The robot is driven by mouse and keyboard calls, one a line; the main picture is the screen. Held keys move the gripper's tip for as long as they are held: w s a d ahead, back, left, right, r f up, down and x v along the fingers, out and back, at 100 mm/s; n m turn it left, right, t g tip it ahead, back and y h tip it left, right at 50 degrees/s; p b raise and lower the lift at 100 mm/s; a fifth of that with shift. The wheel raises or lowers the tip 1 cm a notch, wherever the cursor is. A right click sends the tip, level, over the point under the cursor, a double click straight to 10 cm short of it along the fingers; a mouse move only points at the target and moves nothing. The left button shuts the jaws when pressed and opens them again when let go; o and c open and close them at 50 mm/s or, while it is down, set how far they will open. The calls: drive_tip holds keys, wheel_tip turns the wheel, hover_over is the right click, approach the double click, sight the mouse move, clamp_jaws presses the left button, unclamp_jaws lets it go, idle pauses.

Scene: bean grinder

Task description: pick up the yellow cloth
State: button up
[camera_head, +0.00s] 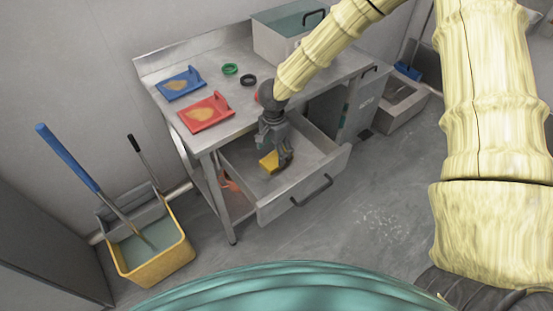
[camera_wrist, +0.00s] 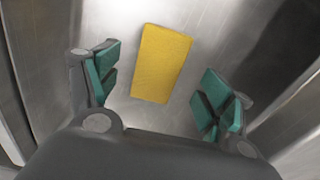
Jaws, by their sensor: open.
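The yellow cloth (camera_head: 269,161) lies flat inside the open metal drawer (camera_head: 333,164) under the steel table. In the wrist view the yellow cloth (camera_wrist: 161,63) is a plain rectangle on the shiny drawer bottom. My gripper (camera_head: 279,165) reaches down into the drawer above the cloth. In the wrist view my gripper (camera_wrist: 157,97) is open, with its green finger pads on either side of the cloth and apart from it. In the head view my gripper hides part of the cloth.
The steel table (camera_head: 171,107) carries a blue tray (camera_head: 181,84), a red tray (camera_head: 206,112), a green ring (camera_head: 230,69) and a black ring (camera_head: 248,80). The drawer walls stand close around my gripper. A yellow mop bucket (camera_head: 157,263) stands at the left.

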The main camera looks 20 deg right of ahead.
sight(275, 158)
drive_tip(key=f, duration=0.3)
drive_tip(key=shift+w+d+f+p, duration=0.2)
drive_tip(key=shift+d+f+p, duration=0.05)
drive_tip(key=shift+p, duration=0.05)
drive_tip(key=shift+s+f, duration=0.1)
drive_tip(key=shift+f, duration=0.55)
drive_tip(key=c, duration=1.1)
